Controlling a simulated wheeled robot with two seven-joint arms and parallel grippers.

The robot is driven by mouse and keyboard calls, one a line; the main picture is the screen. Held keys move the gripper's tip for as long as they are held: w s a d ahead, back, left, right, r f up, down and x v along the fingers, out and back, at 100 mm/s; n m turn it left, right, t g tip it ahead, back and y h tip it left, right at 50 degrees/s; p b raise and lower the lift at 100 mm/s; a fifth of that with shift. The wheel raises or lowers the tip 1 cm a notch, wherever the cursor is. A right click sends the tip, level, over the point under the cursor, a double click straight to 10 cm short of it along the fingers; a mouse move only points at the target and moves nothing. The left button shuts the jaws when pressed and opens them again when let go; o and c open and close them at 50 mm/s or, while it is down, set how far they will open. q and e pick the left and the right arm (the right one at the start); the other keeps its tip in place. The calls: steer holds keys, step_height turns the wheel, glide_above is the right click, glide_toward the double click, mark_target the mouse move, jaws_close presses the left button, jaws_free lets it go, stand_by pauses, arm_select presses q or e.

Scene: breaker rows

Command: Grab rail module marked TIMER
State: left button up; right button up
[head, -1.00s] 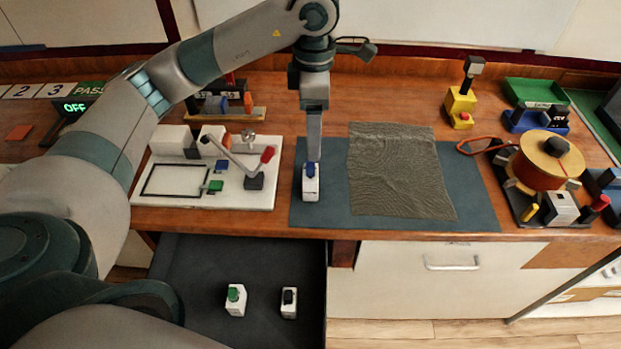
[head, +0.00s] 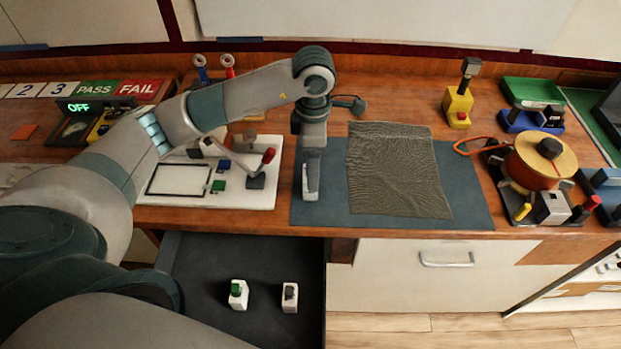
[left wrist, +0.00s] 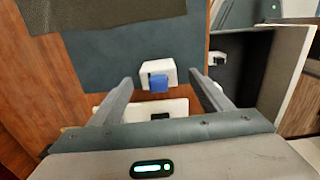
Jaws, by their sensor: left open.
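A white rail module with a blue top (left wrist: 158,76) stands on the blue-grey mat (head: 460,190). In the left wrist view it sits between the two spread fingers of my left gripper (left wrist: 161,79), with a gap on each side. Two more white modules stand in the open drawer: one with a green top (head: 238,294) and one with a dark top (head: 290,297). I cannot read a TIMER marking on any of them. My right gripper is out of view.
A grey-brown cloth (head: 395,170) lies on the mat, right of my left gripper. A white board (head: 262,192) with a lever is to the left. An orange reel (head: 543,165) stands at the right. The open dark drawer (head: 210,270) juts out below the bench edge.

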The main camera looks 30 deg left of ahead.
arm_select(q)
steer(key=shift+a+f+p, duration=0.25)
steer(key=shift+f+p, duration=0.5)
steer(key=shift+p, duration=0.2)
step_height(320, 180, down, 3)
steer(key=shift+a+r+p, duration=0.1)
steer(key=shift+p, duration=0.6)
steer(key=shift+f, duration=0.45)
steer(key=shift+c, duration=0.6)
steer(key=c, duration=1.1)
steer(key=shift+r, duration=0.1)
steer(key=shift+r, duration=0.1)
